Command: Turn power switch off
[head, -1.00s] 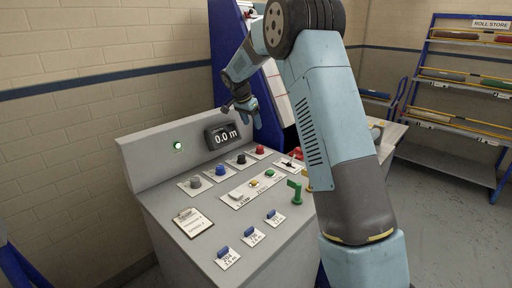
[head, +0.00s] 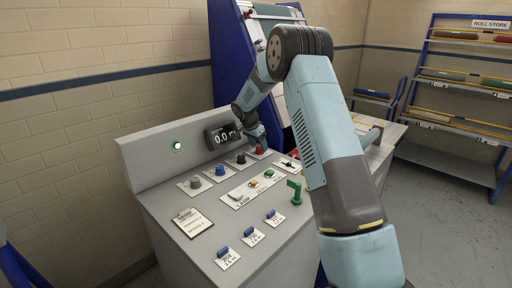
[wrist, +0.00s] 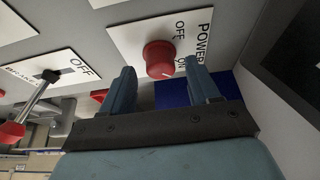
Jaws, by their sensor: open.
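The power switch is a red round knob (wrist: 160,59) on a white plate marked POWER, OFF and ON. Its white mark points toward ON. In the head view the red knob (head: 259,150) is at the far right of the knob row, close to my gripper (head: 256,138). In the wrist view my gripper (wrist: 160,68) is open, with one blue finger to each side of the knob. The knob lies between and just beyond the fingertips; I cannot tell whether they touch it.
A red-tipped lever (wrist: 35,105) on an OFF plate is left in the wrist view. Black (head: 241,158), blue (head: 220,170) and grey (head: 196,182) knobs line the panel. A display (head: 220,136) stands behind, partly hidden by my arm.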

